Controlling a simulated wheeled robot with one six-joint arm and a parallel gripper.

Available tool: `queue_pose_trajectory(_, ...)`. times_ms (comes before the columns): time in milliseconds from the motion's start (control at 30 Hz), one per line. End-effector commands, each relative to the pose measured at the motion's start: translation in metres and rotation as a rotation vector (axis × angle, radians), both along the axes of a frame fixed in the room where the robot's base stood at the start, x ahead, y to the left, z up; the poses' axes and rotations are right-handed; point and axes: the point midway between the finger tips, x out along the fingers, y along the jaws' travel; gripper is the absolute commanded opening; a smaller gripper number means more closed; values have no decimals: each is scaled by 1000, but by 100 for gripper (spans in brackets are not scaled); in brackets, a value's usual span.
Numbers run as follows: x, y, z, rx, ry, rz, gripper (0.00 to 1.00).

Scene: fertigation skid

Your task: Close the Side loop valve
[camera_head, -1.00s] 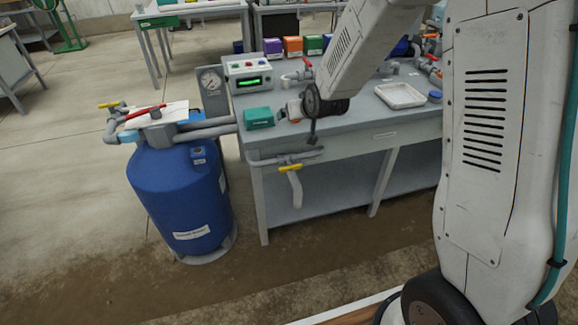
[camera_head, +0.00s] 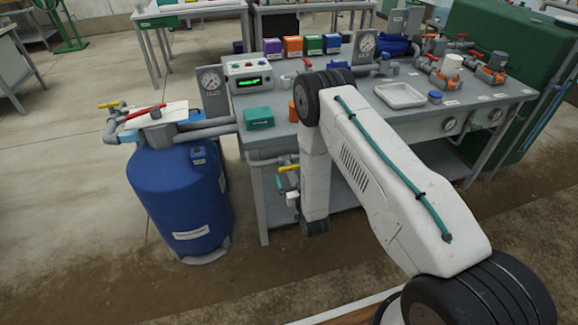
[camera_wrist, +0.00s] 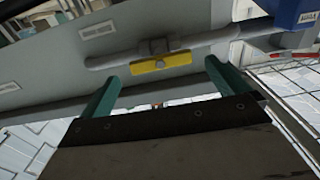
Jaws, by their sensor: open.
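A yellow valve handle (camera_head: 289,168) sits on a grey pipe (camera_head: 262,160) at the front left of the bench. In the wrist view the yellow handle (camera_wrist: 161,63) lies roughly along the grey pipe (camera_wrist: 205,42), below a grey valve body (camera_wrist: 155,46). No name label for this valve is readable. My gripper (camera_wrist: 162,72) is open, its two teal fingers apart with nothing between them. The handle shows just beyond the fingertips, apart from them. In the head view my gripper is mostly hidden by my arm, close below and beside the handle.
A blue tank (camera_head: 178,200) stands left of the bench, with red (camera_head: 146,112) and yellow (camera_head: 108,105) handles on top. The grey bench (camera_head: 450,120) carries a control box (camera_head: 248,74), a teal box (camera_head: 258,118), a white tray (camera_head: 400,95) and several red-handled valves. Floor in front is clear.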

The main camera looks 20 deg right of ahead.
Motion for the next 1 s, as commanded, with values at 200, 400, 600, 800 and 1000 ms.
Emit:
queue_pose_trajectory(200,32,0,1,0,-5,0,100)
queue_pose_trajectory(400,61,0,1,0,-3,0,100)
queue_pose_trajectory(600,74,0,0,0,-1,0,100)
queue_pose_trajectory(800,75,0,0,0,0,0,100)
queue_pose_trajectory(1000,74,0,0,0,0,0,59)
